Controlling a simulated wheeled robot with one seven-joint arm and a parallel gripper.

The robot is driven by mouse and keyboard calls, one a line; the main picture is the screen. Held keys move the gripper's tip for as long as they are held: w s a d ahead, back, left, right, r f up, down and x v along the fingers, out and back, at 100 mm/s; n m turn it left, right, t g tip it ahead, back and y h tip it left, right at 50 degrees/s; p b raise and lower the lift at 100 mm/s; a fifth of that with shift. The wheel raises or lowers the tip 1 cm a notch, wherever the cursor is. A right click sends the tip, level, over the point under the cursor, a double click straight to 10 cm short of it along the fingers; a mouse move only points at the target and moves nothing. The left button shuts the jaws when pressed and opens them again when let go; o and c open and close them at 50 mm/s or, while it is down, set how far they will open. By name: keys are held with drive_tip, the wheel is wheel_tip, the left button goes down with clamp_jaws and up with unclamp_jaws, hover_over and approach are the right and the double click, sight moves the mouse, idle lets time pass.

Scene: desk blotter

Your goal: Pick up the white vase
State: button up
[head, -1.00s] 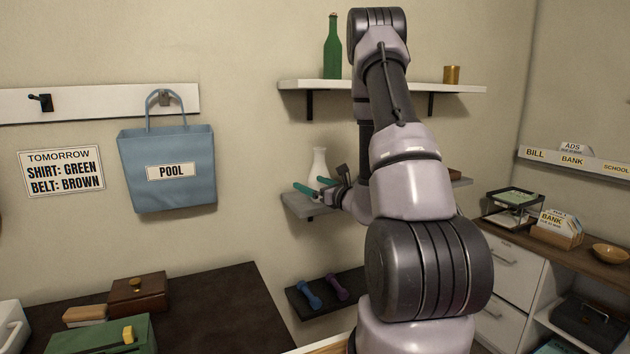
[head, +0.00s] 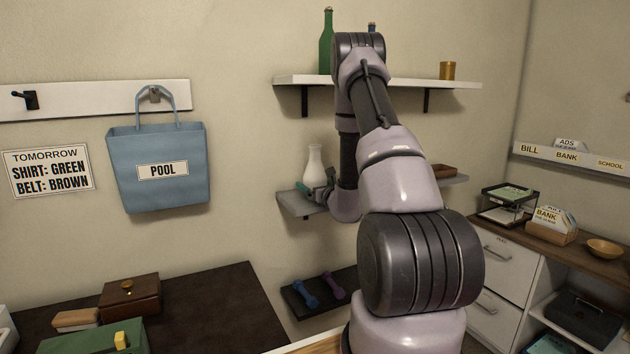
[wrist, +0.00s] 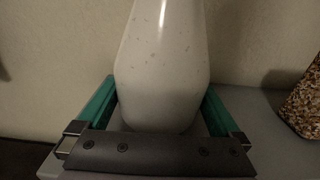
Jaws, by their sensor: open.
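The white vase (head: 314,168) stands upright on the grey middle shelf, near its left end. In the wrist view the vase (wrist: 160,70) fills the middle, speckled, with its top cut off by the frame. My gripper (head: 309,188) is at the vase's base in the head view. In the wrist view my gripper (wrist: 162,102) is open, with one green finger on each side of the vase's lower body. Whether the fingers touch the vase cannot be told. My arm hides part of the shelf to the right.
The grey shelf (head: 294,204) also holds a brown tray (head: 443,171) at right. A speckled brown object (wrist: 304,103) stands right of the vase in the wrist view. The upper shelf (head: 300,81) has a green bottle (head: 326,42). Dumbbells (head: 306,293) lie on a lower shelf.

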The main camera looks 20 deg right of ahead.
drive_tip(key=shift+w, duration=0.75)
drive_tip(key=c, duration=1.3)
drive_tip(key=shift+c, duration=0.9)
drive_tip(key=shift+r, duration=0.15)
